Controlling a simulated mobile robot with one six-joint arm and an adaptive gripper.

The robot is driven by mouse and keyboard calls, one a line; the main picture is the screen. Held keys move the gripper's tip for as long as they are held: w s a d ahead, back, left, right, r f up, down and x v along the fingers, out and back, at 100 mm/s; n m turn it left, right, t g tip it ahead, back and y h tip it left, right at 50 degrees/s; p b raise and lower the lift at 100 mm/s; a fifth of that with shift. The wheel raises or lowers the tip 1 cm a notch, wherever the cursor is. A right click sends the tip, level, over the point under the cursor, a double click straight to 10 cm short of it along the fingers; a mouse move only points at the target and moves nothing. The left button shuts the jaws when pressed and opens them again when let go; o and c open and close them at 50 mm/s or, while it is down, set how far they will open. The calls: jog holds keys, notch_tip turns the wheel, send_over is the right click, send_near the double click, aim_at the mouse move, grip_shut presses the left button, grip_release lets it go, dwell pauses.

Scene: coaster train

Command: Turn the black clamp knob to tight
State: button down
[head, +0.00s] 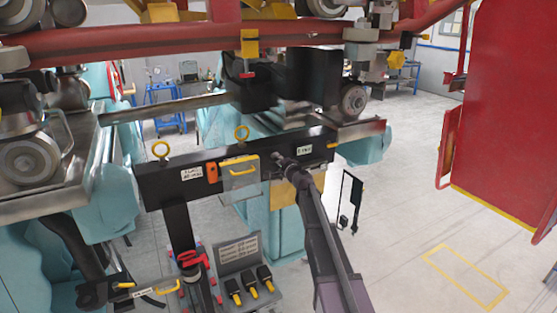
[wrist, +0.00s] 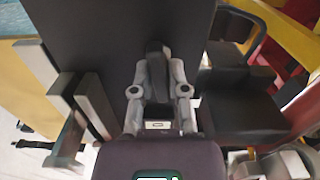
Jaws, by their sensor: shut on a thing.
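In the wrist view my gripper (wrist: 157,75) is shut on a small black knob (wrist: 155,58), with one grey finger on each side of it. The knob stands against a dark flat face (wrist: 100,30). In the head view my gripper (head: 278,159) is at the right part of a long black bar (head: 155,183), and my arm comes up to it from below. The knob cannot be made out there, as the gripper covers that spot. Which way the knob is turned cannot be read.
A yellow-framed plate (head: 240,172) and an orange piece (head: 212,172) sit on the bar left of my gripper. A black block with a wheel (head: 352,100) stands above. Open floor (head: 410,210) is at the right, beside a red panel (head: 510,110).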

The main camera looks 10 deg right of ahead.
jog(key=shift+m, duration=0.5)
dwell(3.1)
dwell(0.3)
jog(key=c, duration=0.7)
grip_release()
jog(key=shift+s, duration=0.1)
jog(key=v, duration=1.1)
jog(key=shift+s+d, duration=0.15)
jog(key=shift+s, duration=0.2)
